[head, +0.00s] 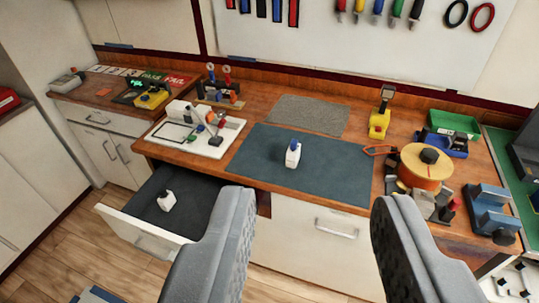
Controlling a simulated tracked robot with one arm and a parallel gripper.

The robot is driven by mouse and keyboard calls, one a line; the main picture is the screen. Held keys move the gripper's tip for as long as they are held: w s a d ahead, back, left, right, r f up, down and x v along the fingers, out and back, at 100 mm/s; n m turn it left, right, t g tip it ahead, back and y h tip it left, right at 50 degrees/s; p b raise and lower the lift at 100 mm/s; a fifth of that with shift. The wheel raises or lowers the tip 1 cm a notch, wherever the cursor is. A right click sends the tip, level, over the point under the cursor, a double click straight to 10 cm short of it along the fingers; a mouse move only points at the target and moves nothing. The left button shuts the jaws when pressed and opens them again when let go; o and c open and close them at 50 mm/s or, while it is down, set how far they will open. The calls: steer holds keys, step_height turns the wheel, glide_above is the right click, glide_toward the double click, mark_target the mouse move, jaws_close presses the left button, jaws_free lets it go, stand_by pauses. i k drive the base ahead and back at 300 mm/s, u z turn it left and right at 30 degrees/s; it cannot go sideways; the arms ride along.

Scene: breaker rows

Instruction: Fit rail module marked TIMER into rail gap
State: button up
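A small white block with a blue top (293,153) stands upright on the dark mat. Another small white block (166,201) lies in the open drawer at the left. Either could be a rail module, but no TIMER marking is readable on them. A white board (228,139) at the back left of the bench carries white and dark parts; a rail or a gap in it is too small to make out. My gripper (313,203) is open and empty, its two grey fingers wide apart in front of the bench, apart from both blocks.
The dark mat (335,170) is mostly clear. The open drawer (140,230) juts out below the bench at the left. An orange spool (425,172), a yellow-based tool (380,122), a green bin (455,124) and a blue vise-like device (488,208) crowd the right side.

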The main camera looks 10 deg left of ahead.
mark_target(180, 121)
steer(key=i, duration=1)
